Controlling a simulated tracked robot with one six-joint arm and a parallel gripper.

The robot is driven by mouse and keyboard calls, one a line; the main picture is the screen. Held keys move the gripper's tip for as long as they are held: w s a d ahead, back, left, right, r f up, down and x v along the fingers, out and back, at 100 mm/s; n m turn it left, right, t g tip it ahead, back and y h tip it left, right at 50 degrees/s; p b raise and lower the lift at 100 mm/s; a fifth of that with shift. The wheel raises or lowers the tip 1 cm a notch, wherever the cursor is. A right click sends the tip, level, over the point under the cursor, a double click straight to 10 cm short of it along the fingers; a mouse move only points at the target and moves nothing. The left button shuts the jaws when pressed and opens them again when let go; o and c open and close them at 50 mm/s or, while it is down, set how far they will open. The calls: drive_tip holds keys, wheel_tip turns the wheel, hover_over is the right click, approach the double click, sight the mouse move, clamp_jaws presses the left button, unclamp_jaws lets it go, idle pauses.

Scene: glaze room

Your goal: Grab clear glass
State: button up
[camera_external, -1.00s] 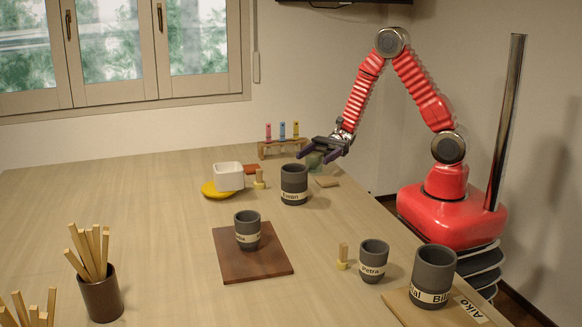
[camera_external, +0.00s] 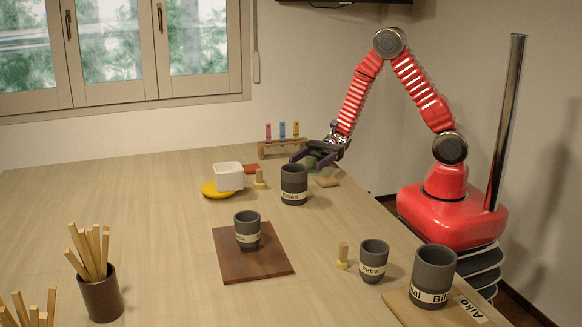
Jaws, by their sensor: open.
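A small greenish see-through shape, which looks like the clear glass (camera_external: 314,162), stands near the far right edge of the table. It is mostly hidden by my gripper (camera_external: 307,160), so its outline is hard to make out. My gripper is open, low over the table, with its dark purple fingers pointing left. The fingers overlap the glass in the picture and seem to be at either side of it. I cannot tell whether they touch it.
A dark labelled cup (camera_external: 294,185) stands just in front of my gripper.

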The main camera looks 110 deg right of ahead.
drive_tip(key=shift+c, duration=0.2)
drive_tip(key=c, duration=1.2)
